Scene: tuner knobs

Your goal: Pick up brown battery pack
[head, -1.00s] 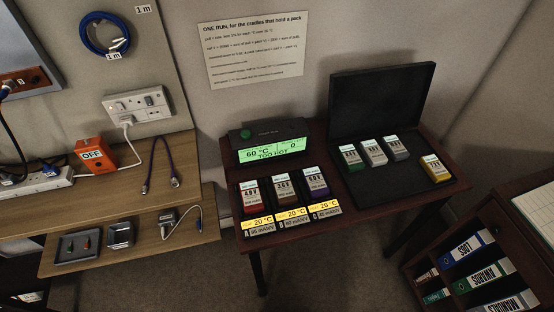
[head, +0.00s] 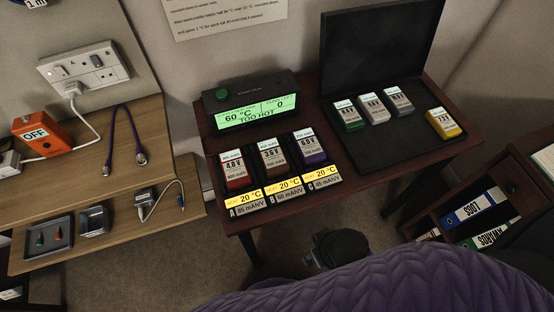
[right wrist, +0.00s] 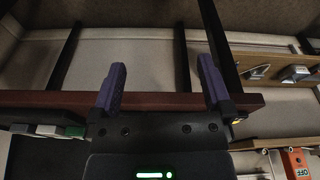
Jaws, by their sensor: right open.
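The brown battery pack (head: 273,154) stands in the middle cradle on the dark wooden table, with a white label on top. A red pack (head: 236,172) is in the cradle to its left and a purple pack (head: 309,149) in the one to its right. My right gripper is open and empty in the right wrist view (right wrist: 161,72), its two purple fingers apart in front of the table's edge. In the head view my purple-sleeved arm covers the bottom right, with a dark wrist part below the table front. The brown pack is not identifiable in the right wrist view. My left gripper is not in view.
A display box (head: 255,108) reading 60 °C TOO HOT stands behind the cradles. An open black case (head: 380,140) with green, grey and yellow packs is at right. A wooden bench (head: 185,213) is at left, and a binder shelf (head: 465,236) at lower right.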

